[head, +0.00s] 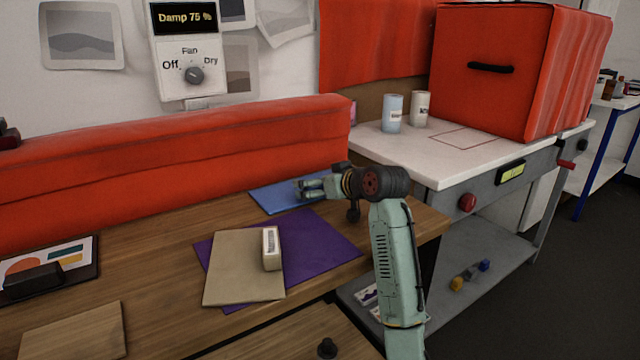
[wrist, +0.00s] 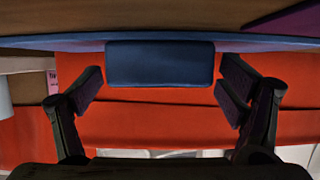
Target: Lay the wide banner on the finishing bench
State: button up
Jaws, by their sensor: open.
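No thing is marked as the wide banner. A blue sheet (head: 272,197) lies on the wooden bench (head: 160,275), partly hidden behind my gripper. A purple sheet (head: 320,240) lies nearer, partly under a tan board (head: 232,285) with a small white labelled block (head: 271,248) on it. My gripper (head: 302,188) is low over the blue sheet. In the wrist view its fingers (wrist: 165,85) are apart, on either side of a dark blue block (wrist: 160,65) at the edge of the blue sheet (wrist: 60,42). I cannot tell whether they touch it.
A white-topped workbench (head: 460,160) at right has a red outlined rectangle, two cans (head: 392,113) and a large red-orange box (head: 490,90). A long red-orange padded form (head: 170,140) runs behind the wooden bench. A dial panel (head: 188,50) is on the wall.

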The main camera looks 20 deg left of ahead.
jog(key=shift+r, duration=0.1)
jog(key=shift+d+r, duration=0.1)
jog(key=b+v, duration=0.1)
jog(key=v, duration=1)
jog(key=shift+s+d+r+b, duration=0.1)
jog(key=shift+s+d+b, duration=0.15)
jog(key=shift+s+b, duration=0.1)
